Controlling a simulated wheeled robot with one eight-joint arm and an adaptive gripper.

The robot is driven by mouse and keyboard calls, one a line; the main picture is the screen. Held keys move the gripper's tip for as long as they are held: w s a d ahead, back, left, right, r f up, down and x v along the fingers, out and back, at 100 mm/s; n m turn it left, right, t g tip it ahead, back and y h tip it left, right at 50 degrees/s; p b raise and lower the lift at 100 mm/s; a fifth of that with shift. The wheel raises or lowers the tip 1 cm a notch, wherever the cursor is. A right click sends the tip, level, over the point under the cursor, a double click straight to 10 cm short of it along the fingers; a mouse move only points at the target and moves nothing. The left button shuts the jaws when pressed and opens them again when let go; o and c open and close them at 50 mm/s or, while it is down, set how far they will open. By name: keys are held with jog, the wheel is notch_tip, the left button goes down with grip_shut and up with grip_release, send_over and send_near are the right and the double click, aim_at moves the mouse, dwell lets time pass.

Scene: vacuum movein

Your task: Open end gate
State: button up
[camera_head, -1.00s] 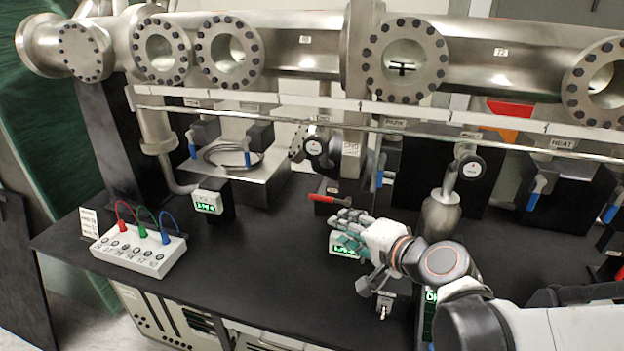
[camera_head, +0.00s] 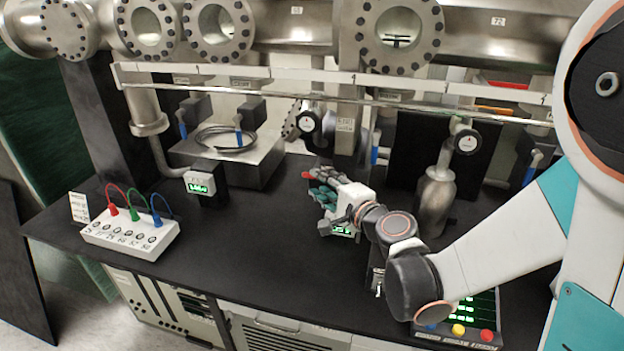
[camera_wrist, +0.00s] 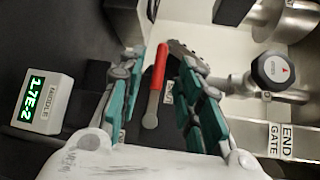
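A lever with a red grip (camera_wrist: 158,68) and a grey metal shank lies between my gripper's fingers in the wrist view. Its red end also shows in the head view (camera_head: 307,175), with the rest hidden by the fingers. My gripper (camera_wrist: 162,72) has teal-padded fingers standing apart, one on each side of the lever, with gaps visible. The gripper shows in the head view (camera_head: 320,193) over the back middle of the bench. An "END GATE" label (camera_wrist: 280,140) is at the right in the wrist view, below a round black dial (camera_wrist: 272,68).
A "MIDDLE" readout box (camera_wrist: 43,103) stands left of the gripper. A plug box with coloured cables (camera_head: 130,232) is at the bench's left. A long metal rail (camera_head: 330,95) and flanged pipes run above the bench. The black bench (camera_head: 240,260) is clear at front middle.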

jog(key=b+x, duration=0.1)
jog(key=x, duration=0.4)
jog(key=shift+w+a, duration=0.2)
jog(key=shift+w, duration=0.1)
jog(key=shift+c, duration=0.2)
grip_shut()
